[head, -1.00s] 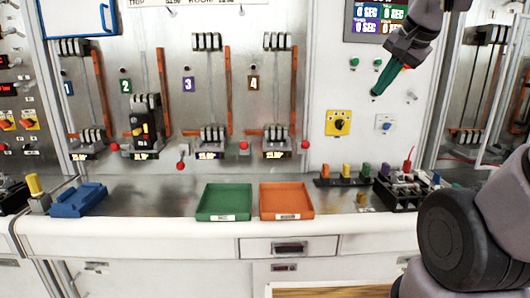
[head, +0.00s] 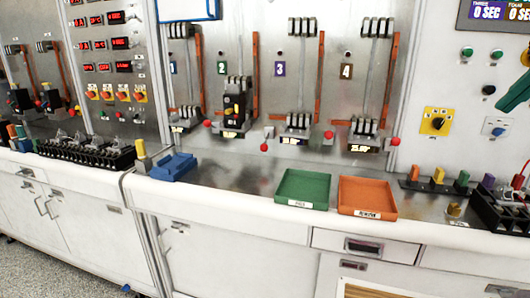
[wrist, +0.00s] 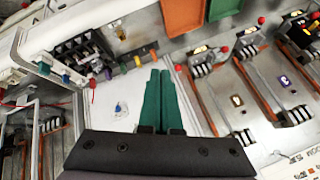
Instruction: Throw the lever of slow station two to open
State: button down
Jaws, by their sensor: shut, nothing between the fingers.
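Station two, marked by a green "2" label (head: 222,68), is on the metal panel in the head view. A black unit with yellow and red parts (head: 234,103) sits at its lower end. A red ball knob (head: 264,147) hangs to its lower right, lower than the neighbouring red knobs; I cannot tell the lever's exact setting. In the wrist view the black unit (wrist: 300,32) is at the upper right. My gripper (head: 513,95) shows partly at the head view's right edge, well right of station two. Its green fingers (wrist: 160,78) are together and empty in the wrist view.
A green tray (head: 303,202), an orange tray (head: 368,209) and a blue holder (head: 173,167) lie on the bench below the panel. Neighbouring red knobs (head: 329,134) flank the station. Coloured plugs (head: 438,175) and a black terminal block (head: 500,208) stand at the right.

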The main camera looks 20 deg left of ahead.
aim_at(264, 147)
jog(key=i+j+z, duration=0.2)
jog(key=j, duration=0.4)
jog(key=j+z, duration=0.2)
jog(key=j, duration=0.45)
